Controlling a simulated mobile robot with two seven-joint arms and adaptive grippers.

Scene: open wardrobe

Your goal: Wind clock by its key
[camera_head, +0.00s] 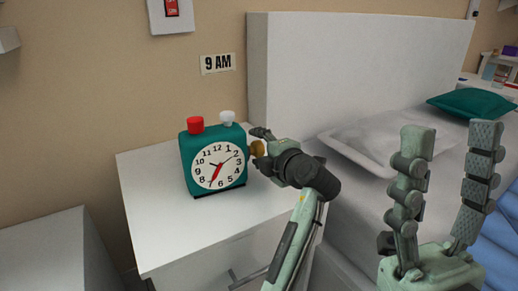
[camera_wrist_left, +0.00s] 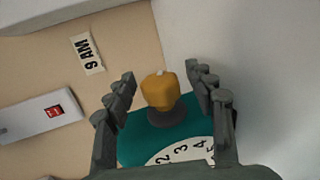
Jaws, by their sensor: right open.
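The teal clock (camera_head: 213,160) stands upright on the white nightstand, its white dial facing me. It has a red button (camera_head: 195,125) and a white button (camera_head: 227,117) on top. The yellow key (camera_head: 257,148) sticks out of its right side; the left wrist view shows it (camera_wrist_left: 158,90) on a dark round base. My left gripper (camera_head: 267,149) is at the key, its open fingers on either side of it, with gaps visible in the wrist view. My right gripper (camera_head: 452,130) is open and empty, raised in front of the bed at the right.
The white nightstand top (camera_head: 150,195) is clear around the clock. The bed's white headboard (camera_head: 340,65) rises behind, with a teal pillow (camera_head: 470,103) at right.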

